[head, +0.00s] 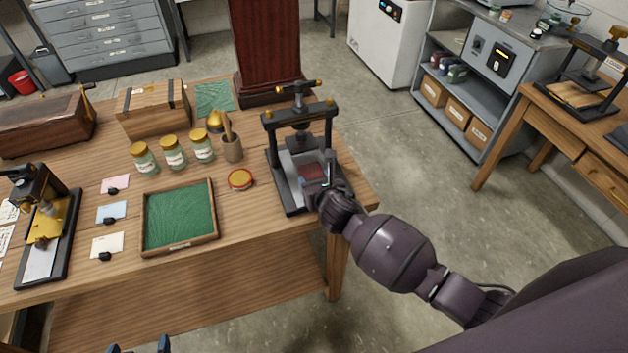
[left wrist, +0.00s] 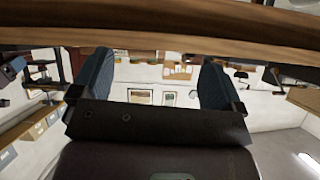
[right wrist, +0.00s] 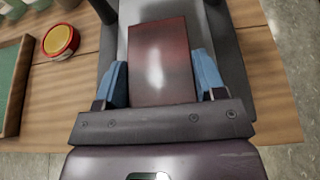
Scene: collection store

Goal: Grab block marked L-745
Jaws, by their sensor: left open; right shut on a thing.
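A dark red block (head: 312,171) lies on the bed of the black screw press (head: 271,158) at the right end of the table. In the right wrist view the block (right wrist: 160,58) sits between the blue fingers of my right gripper (right wrist: 160,82), which is shut on it. In the head view my right gripper (head: 320,180) reaches into the press from the front right. No marking L-745 is readable on the block. My left gripper (head: 140,346) is open and empty, low in front of the table; its fingers also show in the left wrist view (left wrist: 156,80).
The press posts and crossbar stand close around my right gripper. The wooden table (head: 240,232) edge lies above my left gripper.

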